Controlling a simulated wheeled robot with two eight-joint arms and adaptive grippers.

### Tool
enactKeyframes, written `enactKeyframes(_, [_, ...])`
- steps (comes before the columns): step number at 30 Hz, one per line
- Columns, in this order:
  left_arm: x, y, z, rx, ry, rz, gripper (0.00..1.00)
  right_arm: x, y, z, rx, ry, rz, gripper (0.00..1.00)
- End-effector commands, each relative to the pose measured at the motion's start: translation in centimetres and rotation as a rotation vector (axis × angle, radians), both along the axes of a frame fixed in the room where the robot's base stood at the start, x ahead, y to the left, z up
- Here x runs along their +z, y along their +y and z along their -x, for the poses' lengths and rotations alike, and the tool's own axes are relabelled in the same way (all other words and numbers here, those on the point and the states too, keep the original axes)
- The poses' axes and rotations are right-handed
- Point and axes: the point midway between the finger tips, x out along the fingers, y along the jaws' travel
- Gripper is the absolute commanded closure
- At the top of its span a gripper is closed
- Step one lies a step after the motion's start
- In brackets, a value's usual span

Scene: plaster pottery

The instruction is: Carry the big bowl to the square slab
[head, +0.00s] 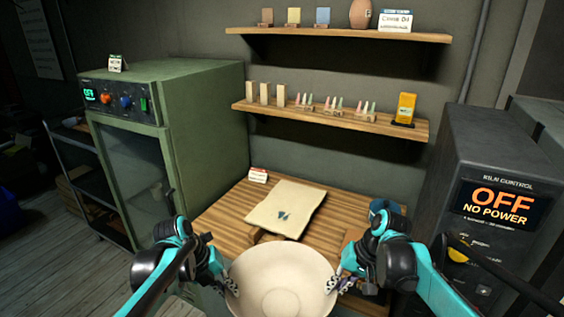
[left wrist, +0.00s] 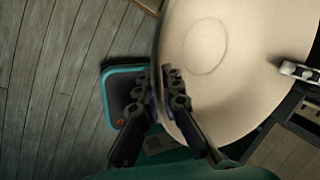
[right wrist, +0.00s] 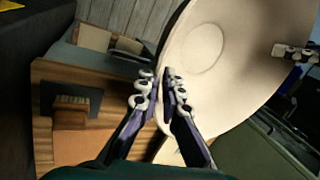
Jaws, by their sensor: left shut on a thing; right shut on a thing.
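The big cream bowl (head: 283,282) is upright in the air in front of the wooden table, held between my two grippers. My left gripper (head: 232,284) is shut on its left rim; the left wrist view shows its fingers (left wrist: 163,92) pinching the wall of the bowl (left wrist: 235,70). My right gripper (head: 336,282) is shut on the right rim; its fingers (right wrist: 160,95) also show on the bowl (right wrist: 220,60) in the right wrist view. The pale square slab (head: 286,205) lies on the table beyond the bowl, with small dark bits (head: 283,216) on it.
The wooden table (head: 225,206) carries a small sign (head: 258,175) and a blue item (head: 384,207) at the right. A green cabinet (head: 170,130) stands left and a grey kiln control box (head: 490,190) right. Shelves (head: 330,119) with pottery items hang above.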

Motion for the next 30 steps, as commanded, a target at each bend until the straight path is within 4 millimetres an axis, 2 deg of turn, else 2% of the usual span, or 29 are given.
enactKeyframes(7, [1.2,0.1,0.0,0.001,0.0,-0.001,1.0,1.2,-0.1,0.0,-0.001,0.0,0.001,1.0])
enactKeyframes(14, [1.0,0.1,0.0,0.001,0.0,-0.001,1.0,1.0,-0.1,0.0,-0.001,0.0,0.001,1.0])
enactKeyframes(20, [-0.6,0.1,0.3,0.001,0.0,-0.001,1.0,-0.6,-0.1,0.3,-0.001,0.0,0.001,1.0])
enactKeyframes(30, [-4.6,0.1,1.2,0.001,0.0,-0.001,1.0,-4.5,-0.1,1.2,-0.001,0.0,0.001,1.0])
